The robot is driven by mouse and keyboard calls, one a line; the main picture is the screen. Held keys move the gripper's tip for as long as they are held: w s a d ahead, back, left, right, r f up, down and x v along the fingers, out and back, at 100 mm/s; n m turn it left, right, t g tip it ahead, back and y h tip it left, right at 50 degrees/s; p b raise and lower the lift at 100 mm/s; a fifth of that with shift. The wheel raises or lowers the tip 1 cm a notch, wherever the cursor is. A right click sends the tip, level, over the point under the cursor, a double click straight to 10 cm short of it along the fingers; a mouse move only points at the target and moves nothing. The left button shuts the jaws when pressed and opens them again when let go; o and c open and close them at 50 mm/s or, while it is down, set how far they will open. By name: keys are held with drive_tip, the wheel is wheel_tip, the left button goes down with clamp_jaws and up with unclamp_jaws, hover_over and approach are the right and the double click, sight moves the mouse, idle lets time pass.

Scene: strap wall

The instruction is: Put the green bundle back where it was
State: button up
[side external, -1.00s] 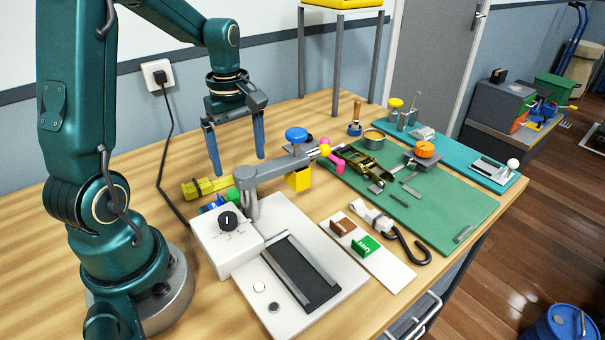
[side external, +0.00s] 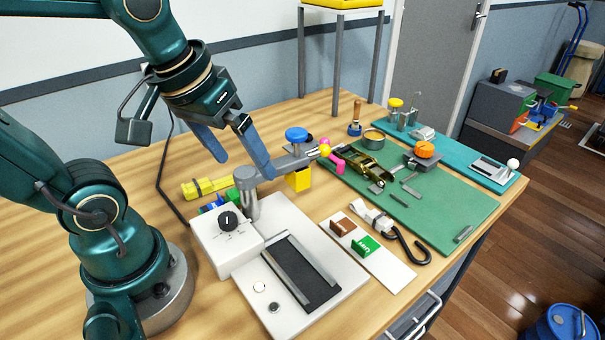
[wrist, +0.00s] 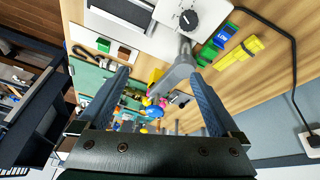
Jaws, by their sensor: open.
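Green bundles (wrist: 207,54) lie on the wooden bench beside a blue bundle (wrist: 219,40) and a yellow bundle (wrist: 240,52) in the wrist view. In the side view the green (side external: 222,199) shows only partly, behind the white machine's control box; the yellow bundle (side external: 207,186) lies just behind it. I cannot tell which green piece is the task's bundle. My gripper (side external: 245,165) is open and empty, tilted, above and behind the machine's grey arm (side external: 270,169). In the wrist view my gripper (wrist: 160,76) has nothing between its fingers.
The white machine (side external: 320,275) with its post and grey arm stands close below the fingers. A white card (side external: 393,274) holds brown and green tags. A green mat (side external: 450,215) carries a ratchet and loose parts. A black cable (side external: 163,175) runs along the wall side.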

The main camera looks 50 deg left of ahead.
drive_tip(key=m, duration=0.1)
drive_tip(key=s+d+m, duration=0.1)
drive_tip(key=s+d+m+t, duration=0.1)
drive_tip(key=m, duration=0.1)
drive_tip(key=shift+s+d+f+h, duration=0.2)
drive_tip(key=shift+d+f+h, duration=0.05)
drive_tip(key=shift+f+h, duration=0.1)
idle(0.8)
